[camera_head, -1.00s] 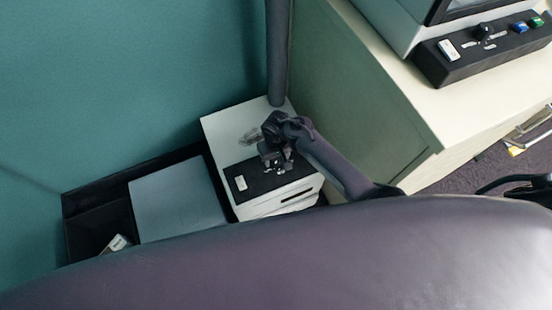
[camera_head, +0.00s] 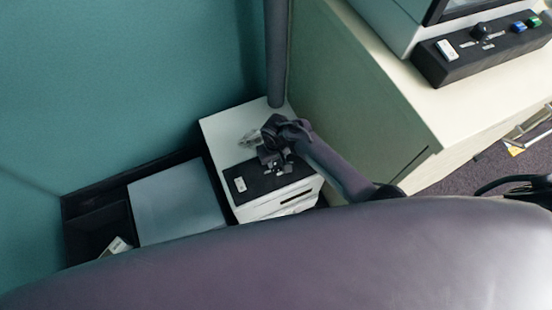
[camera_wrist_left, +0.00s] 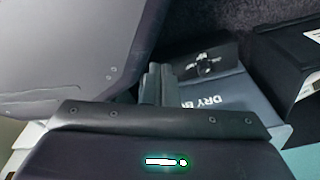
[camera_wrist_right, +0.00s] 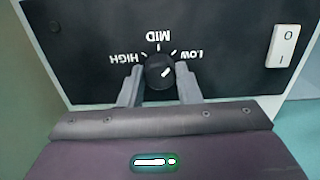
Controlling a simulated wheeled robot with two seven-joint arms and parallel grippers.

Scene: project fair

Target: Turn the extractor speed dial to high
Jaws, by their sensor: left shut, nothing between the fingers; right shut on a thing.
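The extractor, a white box (camera_head: 222,128) with a black panel (camera_wrist_right: 90,75), stands low by the teal wall in the head view. In the right wrist view its round black speed dial (camera_wrist_right: 158,70) sits under upside-down labels HIGH, MID and LOW. The dial's white mark lies on its right side, toward LOW. My right gripper (camera_wrist_right: 159,82) is shut on the dial, one finger on each side. In the head view my right gripper (camera_head: 273,157) covers the dial. My left gripper (camera_wrist_left: 158,72) is shut and empty in the left wrist view.
A white rocker switch (camera_wrist_right: 284,45) is on the same panel. A bench (camera_head: 420,105) to the right carries another black control box (camera_head: 480,55) with a dial and coloured buttons. A grey pipe (camera_head: 277,50) rises behind the extractor. A black tray (camera_head: 95,190) lies to its left.

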